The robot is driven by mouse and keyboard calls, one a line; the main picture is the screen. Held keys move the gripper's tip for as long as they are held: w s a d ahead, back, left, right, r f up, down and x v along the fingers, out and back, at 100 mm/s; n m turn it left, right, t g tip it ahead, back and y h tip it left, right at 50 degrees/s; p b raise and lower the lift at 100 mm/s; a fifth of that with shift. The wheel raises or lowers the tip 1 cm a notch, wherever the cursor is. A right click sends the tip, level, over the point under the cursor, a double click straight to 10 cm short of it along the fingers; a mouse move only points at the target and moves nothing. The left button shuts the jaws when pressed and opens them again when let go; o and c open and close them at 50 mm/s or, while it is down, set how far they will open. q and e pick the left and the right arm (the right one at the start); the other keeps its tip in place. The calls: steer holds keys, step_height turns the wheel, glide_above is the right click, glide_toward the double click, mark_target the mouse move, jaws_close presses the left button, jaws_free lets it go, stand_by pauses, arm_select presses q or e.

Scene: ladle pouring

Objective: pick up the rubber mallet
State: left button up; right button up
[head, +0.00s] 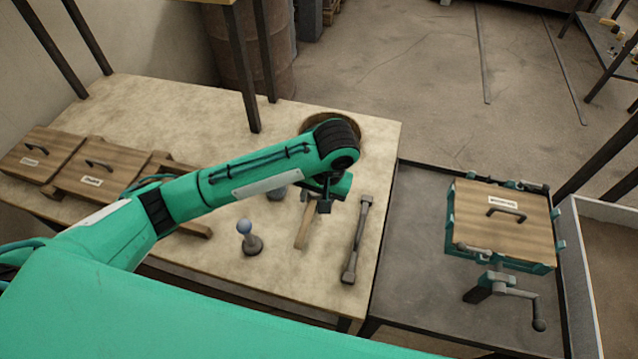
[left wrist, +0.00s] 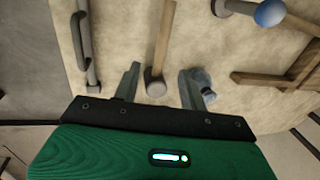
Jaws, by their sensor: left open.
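The rubber mallet lies on the table, its pale wooden handle (head: 303,230) pointing toward the front edge in the head view. Its head is mostly hidden there by my left gripper (head: 324,204). In the left wrist view the mallet's handle (left wrist: 162,40) runs up from its grey head (left wrist: 155,86), which shows between the fingers. My left gripper (left wrist: 160,72) is open and empty, one finger on each side of the mallet; I cannot tell its exact height above it. My right gripper is not in view.
A dark metal bar tool (head: 356,240) lies just right of the mallet. A blue-balled stand (head: 248,238) is to the left, and a grey-blue object (left wrist: 203,80) sits near the right finger. Wooden lidded boxes (head: 92,170) are far left; a clamped wooden lid (head: 503,222) is right.

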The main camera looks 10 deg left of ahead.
arm_select(q)
glide_above(305, 223)
steer(key=d, duration=0.2)
step_height(305, 223, down, 6)
steer(key=r, duration=0.1)
steer(key=shift+w+a+f+p, duration=0.15)
steer(key=shift+f+p, duration=0.1)
steer(key=shift+f, duration=0.4)
steer(key=shift+s+a+f+p, duration=0.1)
steer(key=shift+a+f+p, duration=0.1)
steer(key=shift+f, duration=0.4)
steer(key=shift+a+f, duration=0.1)
steer(key=shift+f, duration=0.3)
steer(key=f+p, duration=0.1)
steer(key=a+f, duration=0.1)
steer(key=f, duration=0.1)
steer(key=shift+f+p, duration=0.3)
steer(key=shift+p, duration=0.1)
steer(key=shift+a+f, duration=0.1)
steer(key=shift+f, duration=0.35)
steer(key=c, duration=0.7)
jaws_close()
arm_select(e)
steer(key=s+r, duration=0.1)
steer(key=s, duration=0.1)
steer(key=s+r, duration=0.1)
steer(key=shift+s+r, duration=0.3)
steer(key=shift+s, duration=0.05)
